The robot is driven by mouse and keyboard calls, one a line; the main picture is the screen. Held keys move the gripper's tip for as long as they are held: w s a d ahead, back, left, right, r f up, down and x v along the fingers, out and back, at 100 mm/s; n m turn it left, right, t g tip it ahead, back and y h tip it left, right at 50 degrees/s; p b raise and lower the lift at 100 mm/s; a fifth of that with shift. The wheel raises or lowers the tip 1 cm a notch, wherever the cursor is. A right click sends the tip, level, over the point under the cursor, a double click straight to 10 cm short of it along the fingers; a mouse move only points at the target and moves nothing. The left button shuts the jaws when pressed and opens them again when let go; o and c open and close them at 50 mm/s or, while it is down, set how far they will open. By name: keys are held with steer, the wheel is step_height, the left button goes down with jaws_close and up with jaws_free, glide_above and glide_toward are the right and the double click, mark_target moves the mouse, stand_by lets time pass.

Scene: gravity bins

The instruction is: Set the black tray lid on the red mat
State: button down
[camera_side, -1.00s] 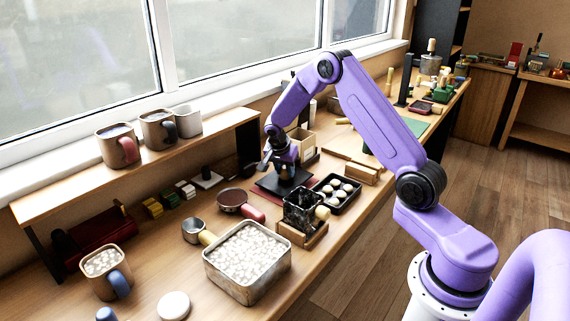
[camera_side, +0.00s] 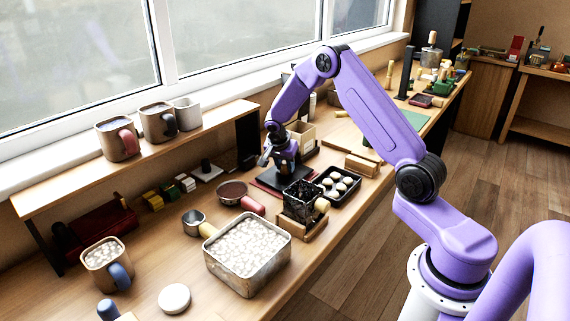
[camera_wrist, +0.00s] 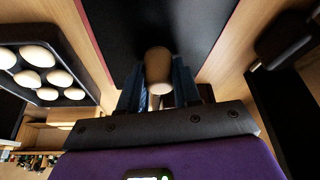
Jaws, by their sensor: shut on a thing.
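The black tray lid (camera_side: 285,180) is a flat dark plate with a rounded wooden knob, seen in the wrist view (camera_wrist: 120,30). My gripper (camera_side: 276,162) is shut on that knob; its blue fingers stand either side of it in the wrist view (camera_wrist: 158,80). The red mat (camera_side: 263,187) lies under the lid and shows only as a thin edge; in the wrist view it shows as narrow red strips (camera_wrist: 225,28) along both sides of the lid. The lid looks level and very low over the mat; I cannot tell whether it touches.
A black tray of pale round pieces (camera_side: 355,182) stands right of the lid. A dark holder on a wooden base (camera_side: 303,213) is in front. A brown-filled pan (camera_side: 232,191) lies at the left. A wooden box (camera_side: 302,133) stands behind.

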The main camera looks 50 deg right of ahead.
steer(key=shift+f, duration=0.25)
steer(key=c, duration=0.7)
jaws_free()
steer(key=v, duration=1.7)
steer(key=shift+a+r, duration=0.15)
